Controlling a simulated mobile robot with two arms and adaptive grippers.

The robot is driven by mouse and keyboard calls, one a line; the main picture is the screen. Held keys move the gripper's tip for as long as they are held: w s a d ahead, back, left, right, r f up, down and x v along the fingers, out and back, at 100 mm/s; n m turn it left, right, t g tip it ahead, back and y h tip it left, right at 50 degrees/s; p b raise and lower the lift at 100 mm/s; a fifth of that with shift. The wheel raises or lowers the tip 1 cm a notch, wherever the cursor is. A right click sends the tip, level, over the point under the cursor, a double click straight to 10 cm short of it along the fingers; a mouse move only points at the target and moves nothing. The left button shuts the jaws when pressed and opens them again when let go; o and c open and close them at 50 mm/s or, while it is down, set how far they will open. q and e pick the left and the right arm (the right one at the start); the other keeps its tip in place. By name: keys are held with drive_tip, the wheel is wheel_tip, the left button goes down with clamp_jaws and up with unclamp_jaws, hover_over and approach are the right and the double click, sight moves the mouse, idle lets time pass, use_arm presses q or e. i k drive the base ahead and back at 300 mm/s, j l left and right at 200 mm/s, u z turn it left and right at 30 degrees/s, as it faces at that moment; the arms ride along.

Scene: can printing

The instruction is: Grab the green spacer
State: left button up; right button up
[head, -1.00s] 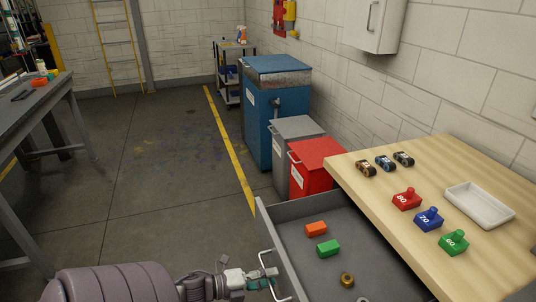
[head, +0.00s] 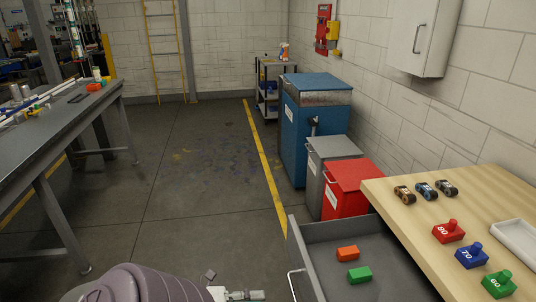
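The green spacer (head: 360,274) is a small green block lying in the open grey drawer (head: 398,246), just in front of an orange block (head: 347,253). My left gripper (head: 246,295) is at the bottom edge of the head view, left of the drawer and outside it. It is apart from the drawer's handle (head: 293,284) in the picture. Its fingers are small and partly cut off, so I cannot tell whether they are open. My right gripper is not in view.
The wooden table (head: 410,219) right of the drawer bears red (head: 449,232), blue (head: 471,256) and green (head: 498,284) numbered stamps, several small rolls and a white tray (head: 518,240). Red (head: 350,188), grey and blue bins stand behind. Floor to the left is clear.

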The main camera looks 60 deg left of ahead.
sight(362, 274)
drive_tip(key=u, duration=1.45)
